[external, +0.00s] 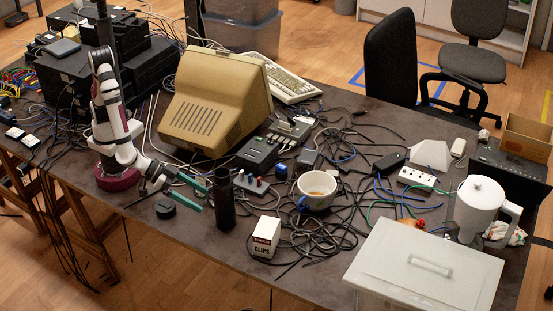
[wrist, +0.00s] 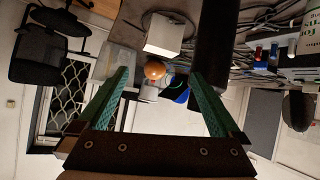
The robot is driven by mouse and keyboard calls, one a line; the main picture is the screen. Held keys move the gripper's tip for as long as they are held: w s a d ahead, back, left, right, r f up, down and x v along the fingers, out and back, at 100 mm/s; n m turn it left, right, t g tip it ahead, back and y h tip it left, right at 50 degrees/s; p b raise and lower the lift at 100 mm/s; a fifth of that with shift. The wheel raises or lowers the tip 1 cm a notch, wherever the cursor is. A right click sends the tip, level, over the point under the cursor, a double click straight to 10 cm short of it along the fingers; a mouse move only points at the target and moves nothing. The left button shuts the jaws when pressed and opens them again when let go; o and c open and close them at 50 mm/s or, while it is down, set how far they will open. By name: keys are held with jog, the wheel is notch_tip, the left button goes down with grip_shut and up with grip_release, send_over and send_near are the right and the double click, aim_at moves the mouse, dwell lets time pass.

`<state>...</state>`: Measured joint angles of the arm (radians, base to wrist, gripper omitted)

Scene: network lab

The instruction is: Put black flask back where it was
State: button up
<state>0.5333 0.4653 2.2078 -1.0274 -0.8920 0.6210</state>
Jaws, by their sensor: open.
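The black flask (external: 224,204) stands upright near the front edge of the table, left of the white clips box. My gripper (external: 205,199) is open, with green fingers, just left of the flask in the external view. In the wrist view, the gripper (wrist: 160,78) is open with nothing between its fingers. The flask (wrist: 212,45) shows there as a dark cylinder past the right fingertip. I cannot tell whether a finger touches it. No mark of the flask's earlier place shows.
The clips box (external: 264,237) and a mug (external: 316,190) stand right of the flask, among tangled cables. A power strip (external: 252,184) and a beige monitor (external: 213,100) are behind it. A black round piece (external: 165,209) lies left, near the front edge.

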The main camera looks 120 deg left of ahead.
jog(key=s+d+r+m+g+h, duration=0.3)
jog(key=s+r+m+h, duration=0.2)
jog(key=s+m+h, duration=0.15)
jog(key=s+a+m+g+y, duration=0.1)
jog(key=s+a+g, duration=0.1)
jog(key=s+a, duration=0.3)
jog(key=s+a+r+m+g+y, duration=0.1)
jog(key=s+a, duration=0.4)
jog(key=s, duration=0.7)
jog(key=s+a+m+g+y, duration=0.2)
jog(key=s+a+m+g, duration=0.1)
jog(key=s, duration=0.5)
jog(key=a+g, duration=0.1)
jog(key=a, duration=0.1)
jog(key=shift+s+a+r+g, duration=0.15)
jog(key=shift+a+g, duration=0.15)
jog(key=shift+g, duration=0.1)
